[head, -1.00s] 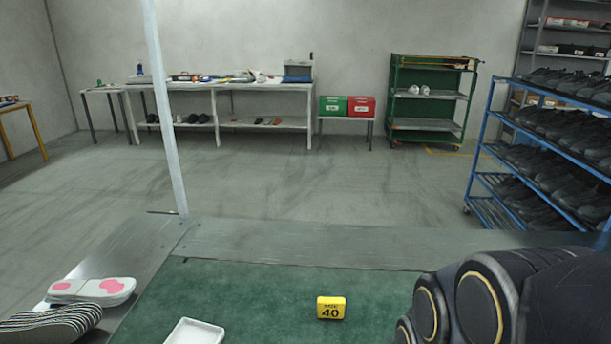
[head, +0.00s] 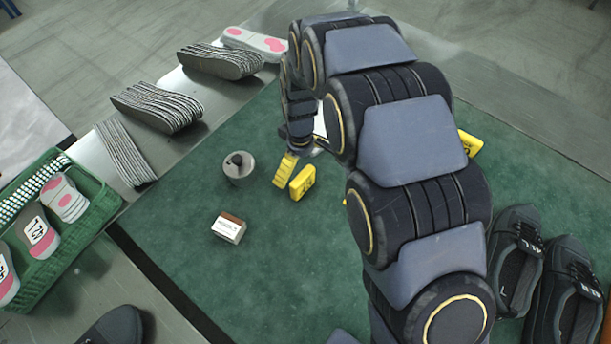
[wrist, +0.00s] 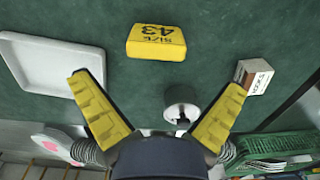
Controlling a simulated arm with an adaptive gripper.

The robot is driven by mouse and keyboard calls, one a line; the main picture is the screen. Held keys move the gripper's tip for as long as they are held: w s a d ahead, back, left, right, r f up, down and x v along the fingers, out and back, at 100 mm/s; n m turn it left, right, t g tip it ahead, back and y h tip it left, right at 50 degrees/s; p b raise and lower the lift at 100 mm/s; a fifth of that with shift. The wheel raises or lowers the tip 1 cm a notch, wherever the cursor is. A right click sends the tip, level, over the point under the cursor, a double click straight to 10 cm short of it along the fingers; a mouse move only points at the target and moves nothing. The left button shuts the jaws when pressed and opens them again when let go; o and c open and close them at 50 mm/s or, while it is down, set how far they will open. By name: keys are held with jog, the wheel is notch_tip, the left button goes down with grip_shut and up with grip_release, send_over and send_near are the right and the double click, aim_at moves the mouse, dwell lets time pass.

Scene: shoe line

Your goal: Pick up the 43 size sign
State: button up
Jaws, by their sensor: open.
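The yellow size sign (wrist: 157,42) lies on the green mat. In the wrist view its "SIZE 43" lettering reads upside down, at the top centre.
A white tray (wrist: 50,65) is left of the sign in the wrist view. A small box (head: 229,228) and a grey metal cylinder (head: 238,168) stand nearby on the green mat (head: 280,270). Another yellow block (head: 468,144) shows behind my arm. Black shoes (head: 565,290) are at the right.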

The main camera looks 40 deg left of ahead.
aim_at(302, 175)
jog(key=f, duration=0.8)
jog(key=shift+w, duration=0.2)
jog(key=c, duration=0.9)
